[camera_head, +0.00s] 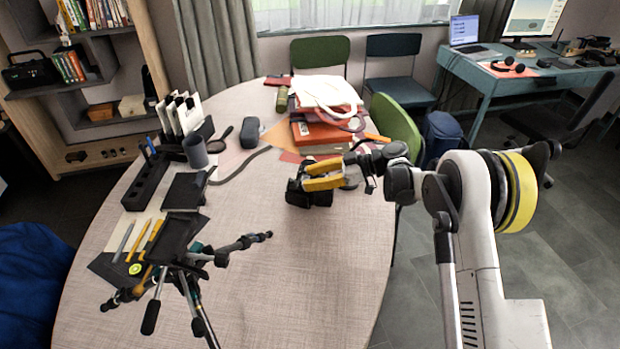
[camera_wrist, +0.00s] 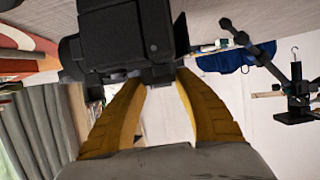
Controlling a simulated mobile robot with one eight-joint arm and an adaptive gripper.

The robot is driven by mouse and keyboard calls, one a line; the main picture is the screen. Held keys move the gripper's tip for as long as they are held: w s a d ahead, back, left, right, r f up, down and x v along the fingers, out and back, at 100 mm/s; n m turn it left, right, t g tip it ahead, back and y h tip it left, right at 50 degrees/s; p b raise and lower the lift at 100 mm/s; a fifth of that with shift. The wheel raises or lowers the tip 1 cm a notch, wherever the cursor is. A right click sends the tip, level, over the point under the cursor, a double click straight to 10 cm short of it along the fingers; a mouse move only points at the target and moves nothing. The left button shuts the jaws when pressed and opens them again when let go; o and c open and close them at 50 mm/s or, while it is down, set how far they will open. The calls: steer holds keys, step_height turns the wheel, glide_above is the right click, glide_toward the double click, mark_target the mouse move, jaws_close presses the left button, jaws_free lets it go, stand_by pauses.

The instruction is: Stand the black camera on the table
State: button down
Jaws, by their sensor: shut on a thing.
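The black camera (camera_head: 308,194) is at the right part of the table (camera_head: 310,252), between the yellow fingers of my gripper (camera_head: 322,178). In the wrist view the camera (camera_wrist: 120,38) fills the top middle, and the fingers of my gripper (camera_wrist: 158,82) close on its lower edge. I cannot tell whether the camera touches the tabletop. A black tripod (camera_head: 185,262) with spread legs stands at the front left of the table, and it also shows at the right of the wrist view (camera_wrist: 292,90).
Behind the gripper is a stack of red and orange books (camera_head: 318,130) with a white bag (camera_head: 325,92) on top. A grey mug (camera_head: 195,151), a black organizer (camera_head: 148,180) and pencils (camera_head: 150,236) line the left side. The front middle of the table is clear.

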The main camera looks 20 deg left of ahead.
steer(key=c, duration=0.9)
jaws_free()
steer(key=shift+r, duration=0.1)
